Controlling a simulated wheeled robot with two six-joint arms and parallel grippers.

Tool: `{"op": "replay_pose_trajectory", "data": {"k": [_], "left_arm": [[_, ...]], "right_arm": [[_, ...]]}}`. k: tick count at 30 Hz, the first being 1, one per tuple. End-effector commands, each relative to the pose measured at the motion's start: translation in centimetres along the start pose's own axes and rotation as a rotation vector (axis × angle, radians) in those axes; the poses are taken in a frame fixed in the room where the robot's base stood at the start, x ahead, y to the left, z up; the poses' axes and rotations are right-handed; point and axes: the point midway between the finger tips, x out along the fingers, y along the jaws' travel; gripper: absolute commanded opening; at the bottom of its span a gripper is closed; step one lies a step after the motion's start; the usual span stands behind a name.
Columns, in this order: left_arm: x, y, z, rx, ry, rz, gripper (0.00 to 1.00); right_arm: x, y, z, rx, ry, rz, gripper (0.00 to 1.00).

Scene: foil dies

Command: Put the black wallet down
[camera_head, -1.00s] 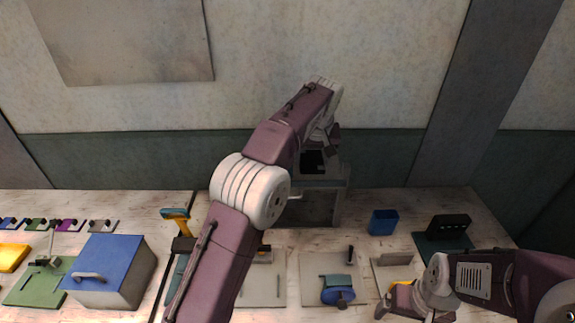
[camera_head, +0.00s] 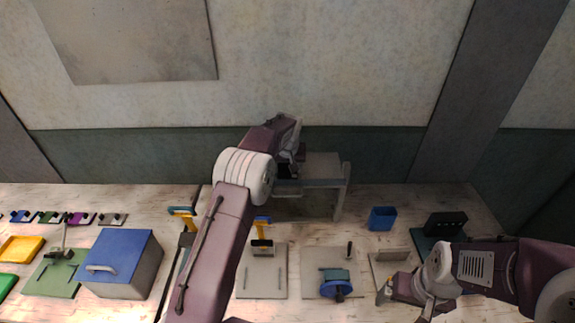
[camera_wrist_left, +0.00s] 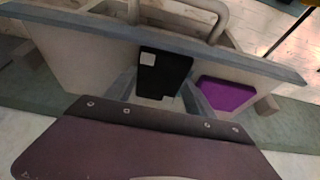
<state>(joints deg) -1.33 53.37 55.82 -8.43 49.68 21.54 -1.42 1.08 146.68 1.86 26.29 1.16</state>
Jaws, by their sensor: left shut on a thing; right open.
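The black wallet (camera_wrist_left: 165,72) is a flat dark slab with a small pale square near one corner. In the left wrist view it lies between the two fingers of my left gripper (camera_wrist_left: 160,92), which is shut on it. In the head view my left arm hides most of the gripper, and a dark patch of the wallet (camera_head: 286,172) shows at the left end of the grey stand (camera_head: 322,163). I cannot tell whether the wallet touches anything below. My right gripper (camera_head: 384,292) is open at the lower right, near an upright plate.
A purple piece (camera_wrist_left: 228,94) lies beside the wallet in the wrist view, by a grey rail (camera_wrist_left: 75,31). Boards with fixtures line the bench front.

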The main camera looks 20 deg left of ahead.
Motion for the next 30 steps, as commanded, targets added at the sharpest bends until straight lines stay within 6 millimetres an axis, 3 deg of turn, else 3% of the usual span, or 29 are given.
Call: {"op": "replay_pose_trajectory", "data": {"k": [10,11,13,24,26,30], "left_arm": [[0.5,0.0,0.2,-0.001,0.001,0.000,0.21],[0.4,0.0,0.2,-0.001,0.001,0.000,0.69],[0.4,0.0,0.1,-0.001,0.001,0.000,0.85],[-0.3,0.1,0.0,-0.001,0.003,0.001,0.85],[-1.1,0.1,0.0,-0.001,0.005,0.002,0.85],[-4.7,0.1,0.0,0.000,0.007,0.003,0.85]], "right_arm": [[0.3,0.0,0.0,0.000,0.000,0.000,0.88],[0.2,0.0,0.0,0.000,0.000,0.000,0.88],[0.2,0.0,0.0,0.000,0.000,0.000,0.88],[0.2,0.0,0.0,0.000,0.000,0.000,0.88],[0.8,0.0,0.1,0.000,0.000,0.000,0.88],[2.0,0.0,0.2,0.000,0.000,0.000,0.88]]}}
